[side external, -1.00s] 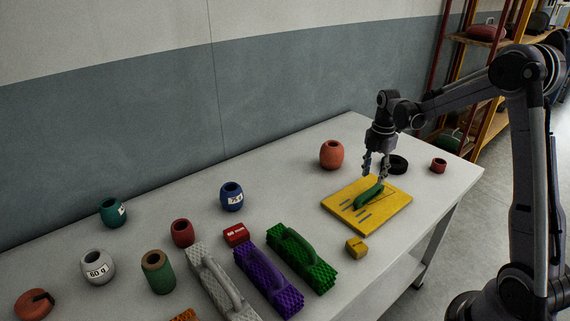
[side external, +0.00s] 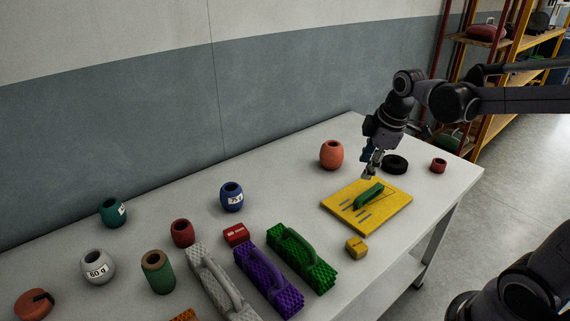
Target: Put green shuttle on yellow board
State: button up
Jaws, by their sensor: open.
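The yellow board (side external: 398,214) lies flat on the table at the right. The green shuttle (side external: 368,195) rests on the board, towards its upper middle, next to several thin grey strips. My gripper (side external: 370,172) is open and empty, just above and behind the shuttle near the board's far edge. It appears apart from the shuttle. The fingers are small and partly overlap in this view.
An orange float (side external: 331,155), a black ring (side external: 395,165) and a small red ring (side external: 439,166) stand around the board. A small yellow block (side external: 356,247) is in front. Green (side external: 300,258) and purple (side external: 268,280) handled brushes and several floats fill the left.

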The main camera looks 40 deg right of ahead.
jog(key=s+a+f+m+t, duration=0.1)
jog(key=s+a+m+t, duration=0.2)
jog(key=s+a+m, duration=0.5)
jog(key=shift+a+m+t+y, duration=0.3)
jog(key=shift+a+m+y, duration=0.1)
jog(key=shift+a+m, duration=0.2)
jog(key=shift+f, duration=0.1)
